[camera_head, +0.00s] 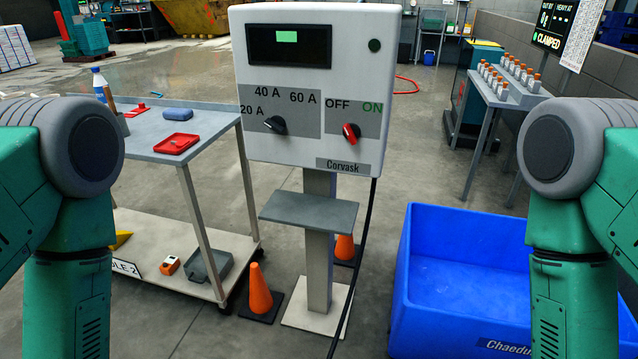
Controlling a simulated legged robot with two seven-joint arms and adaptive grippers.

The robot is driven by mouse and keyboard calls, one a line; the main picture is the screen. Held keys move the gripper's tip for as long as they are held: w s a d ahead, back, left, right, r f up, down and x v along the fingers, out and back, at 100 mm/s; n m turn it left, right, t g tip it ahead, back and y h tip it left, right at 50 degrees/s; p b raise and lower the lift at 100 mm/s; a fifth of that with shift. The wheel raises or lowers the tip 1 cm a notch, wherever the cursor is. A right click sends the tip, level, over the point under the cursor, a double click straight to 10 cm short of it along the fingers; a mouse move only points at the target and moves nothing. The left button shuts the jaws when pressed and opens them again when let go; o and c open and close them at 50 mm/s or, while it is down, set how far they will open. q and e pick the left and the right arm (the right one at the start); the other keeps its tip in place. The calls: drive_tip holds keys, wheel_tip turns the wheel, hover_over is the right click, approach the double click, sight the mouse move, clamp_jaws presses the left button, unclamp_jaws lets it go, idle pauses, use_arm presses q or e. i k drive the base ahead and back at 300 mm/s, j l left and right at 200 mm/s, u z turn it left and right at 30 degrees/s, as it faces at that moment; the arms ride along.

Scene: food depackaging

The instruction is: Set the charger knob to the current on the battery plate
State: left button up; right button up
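The charger is a light grey box (306,165) marked "Corvask" on a post, at the centre of the head view. Its black current knob (275,125) sits among the labels 20 A, 40 A and 60 A. The knob's pointer appears turned left, toward 20 A. A red switch knob (351,133) sits between OFF and ON and appears tilted toward OFF. The dark display (315,46) shows a green patch. I cannot make out a battery plate with a current on it. My arms show at both sides, but both grippers are out of view.
A grey shelf (309,212) juts out below the charger, with orange cones (260,290) near its post. A trolley (190,138) with a red tray (176,144) stands left. A blue crate (470,285) stands right. A black cable (366,230) hangs from the charger.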

sight(276, 122)
drive_tip(key=i+j+u, duration=0.1)
drive_tip(key=i+j, duration=0.25)
drive_tip(key=u, duration=1.85)
drive_tip(key=i+l, duration=0.05)
drive_tip(key=l, duration=0.05)
